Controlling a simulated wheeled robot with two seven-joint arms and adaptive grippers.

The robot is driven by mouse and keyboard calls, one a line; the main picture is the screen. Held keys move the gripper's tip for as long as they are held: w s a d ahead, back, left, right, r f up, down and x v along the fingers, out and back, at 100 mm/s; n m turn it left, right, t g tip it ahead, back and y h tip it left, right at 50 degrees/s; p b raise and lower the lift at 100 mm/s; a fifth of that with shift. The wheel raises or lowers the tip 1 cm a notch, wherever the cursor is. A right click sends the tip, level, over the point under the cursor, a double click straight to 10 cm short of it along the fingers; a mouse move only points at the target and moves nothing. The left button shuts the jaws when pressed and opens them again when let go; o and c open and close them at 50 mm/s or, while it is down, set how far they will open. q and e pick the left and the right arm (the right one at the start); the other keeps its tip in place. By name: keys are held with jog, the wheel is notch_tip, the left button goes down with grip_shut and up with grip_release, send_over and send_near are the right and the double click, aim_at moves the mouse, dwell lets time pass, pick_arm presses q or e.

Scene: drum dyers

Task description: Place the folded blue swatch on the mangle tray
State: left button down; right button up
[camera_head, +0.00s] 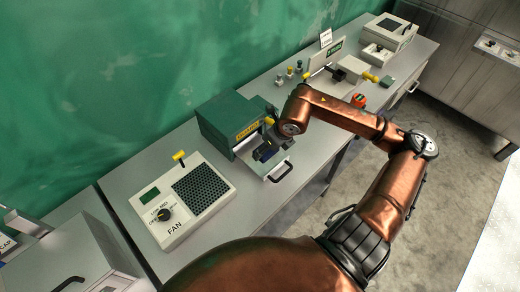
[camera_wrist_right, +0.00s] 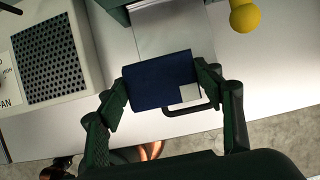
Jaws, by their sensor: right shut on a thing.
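The folded blue swatch (camera_wrist_right: 156,78) is held between the two fingers of my right gripper (camera_wrist_right: 162,88) in the right wrist view. A pale square patch shows at its lower right corner. In the head view the dark blue swatch (camera_head: 264,153) is partly hidden by the gripper (camera_head: 270,148). The mangle (camera_head: 226,118) is a green box with a yellow label. Its pale tray (camera_wrist_right: 172,28) extends from its front, with a black handle at the front edge. The swatch is over the tray; I cannot tell whether it touches. My left gripper is out of view.
A fan unit (camera_head: 180,200) with a dial and dark grille stands left of the mangle. A yellow knob (camera_wrist_right: 244,17) is close to the right of the tray. Small bottles, a sign and other devices stand farther along the grey bench (camera_head: 262,93).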

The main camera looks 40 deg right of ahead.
jog(key=w+f, duration=0.2)
jog(key=w+d+f, duration=0.1)
jog(key=w+f, duration=0.1)
jog(key=w+d+f, duration=0.1)
jog(key=w+f, duration=0.1)
jog(key=shift+w+d+f, duration=0.2)
jog(key=shift+d+f, duration=0.05)
jog(key=shift+w+f+p, duration=0.15)
jog(key=shift+f+p, duration=0.4)
jog(key=shift+f, duration=1.25)
jog(key=o, duration=0.7)
jog(key=shift+f, duration=0.1)
jog(key=shift+c, duration=0.2)
jog(key=o, duration=0.4)
jog(key=shift+d, duration=0.1)
jog(key=v, duration=1.2)
jog(key=shift+b, duration=0.4)
